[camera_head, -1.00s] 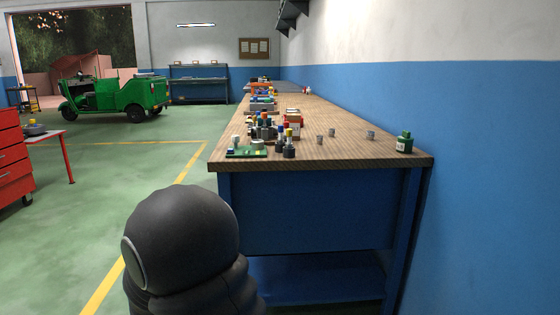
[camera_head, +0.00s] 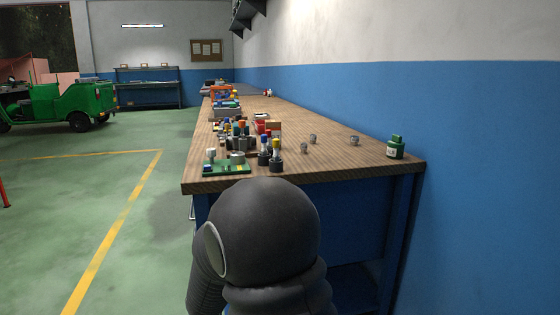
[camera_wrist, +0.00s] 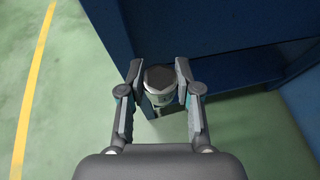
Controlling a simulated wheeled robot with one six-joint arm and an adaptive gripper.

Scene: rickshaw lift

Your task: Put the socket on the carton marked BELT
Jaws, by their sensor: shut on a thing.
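My gripper (camera_wrist: 158,85) shows in the wrist view, its two fingers closed around a metal socket (camera_wrist: 159,98) with a dark six-sided top. The held socket is in front of the blue bench side, with green floor below. In the head view my dark arm hides the gripper and socket. Small boxes (camera_head: 144,66) stand on a far shelf at the back left; they are too small to read, so I cannot tell whether one is marked BELT. A red and brown box (camera_head: 268,127) stands on the bench, its marking also unreadable.
The long wooden-topped bench (camera_head: 330,168) is close ahead, along the blue wall. Several bottles, a green board (camera_head: 226,168), small grey cups or sockets (camera_head: 354,140) and a green bottle (camera_head: 396,148) stand on it. Open green floor (camera_head: 100,200) lies left; a green vehicle (camera_head: 75,105) stands beyond.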

